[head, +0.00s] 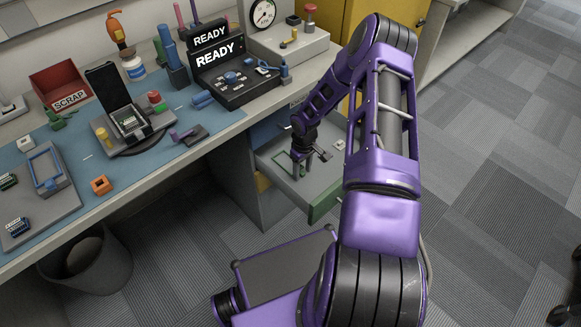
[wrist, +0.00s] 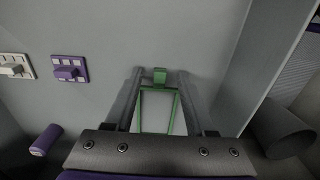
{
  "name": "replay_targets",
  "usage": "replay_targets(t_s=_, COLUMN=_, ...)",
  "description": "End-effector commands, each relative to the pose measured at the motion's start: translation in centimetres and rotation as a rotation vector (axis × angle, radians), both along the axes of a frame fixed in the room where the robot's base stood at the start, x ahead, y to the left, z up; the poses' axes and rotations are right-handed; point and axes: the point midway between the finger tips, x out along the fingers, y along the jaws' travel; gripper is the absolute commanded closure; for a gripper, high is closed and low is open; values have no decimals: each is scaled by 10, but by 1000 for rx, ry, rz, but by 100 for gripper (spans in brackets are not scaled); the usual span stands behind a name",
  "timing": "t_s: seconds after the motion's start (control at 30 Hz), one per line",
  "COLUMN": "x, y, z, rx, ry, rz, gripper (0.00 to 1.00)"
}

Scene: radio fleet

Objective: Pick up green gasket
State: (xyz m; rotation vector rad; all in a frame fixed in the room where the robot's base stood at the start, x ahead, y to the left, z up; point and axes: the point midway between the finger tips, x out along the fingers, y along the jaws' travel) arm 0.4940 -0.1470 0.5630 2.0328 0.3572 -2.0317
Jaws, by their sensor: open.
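The green gasket, a thin rectangular frame with a small block-like tab (wrist: 159,76) at one end, lies flat on the grey floor of an open drawer (head: 325,202). In the head view part of its green outline (head: 276,157) shows left of my gripper (head: 310,165). My gripper is open and points down into the drawer. In the wrist view the two fingers of my gripper (wrist: 160,80) are on either side of the tab, with clear gaps. Whether the fingertips are level with the tab cannot be told.
The drawer also holds a white part (wrist: 14,68), a purple plate (wrist: 69,69) and a purple cylinder (wrist: 45,140). A drawer wall (wrist: 248,70) rises close on the right. The workbench (head: 150,185) with its fixtures stands above and left. Carpet (head: 480,170) is open at right.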

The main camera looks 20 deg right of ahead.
Motion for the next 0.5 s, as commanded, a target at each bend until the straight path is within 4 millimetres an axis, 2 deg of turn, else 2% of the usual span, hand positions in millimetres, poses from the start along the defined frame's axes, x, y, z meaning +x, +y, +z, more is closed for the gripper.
replay_targets(t_s=0.07, x=0, y=0, z=0, rx=0, ry=0, rz=0, gripper=45)
replay_targets(t_s=0.37, x=0, y=0, z=0, rx=0, ry=0, rz=0, gripper=99)
replay_targets(t_s=0.5, x=0, y=0, z=0, rx=0, ry=0, rz=0, gripper=100)
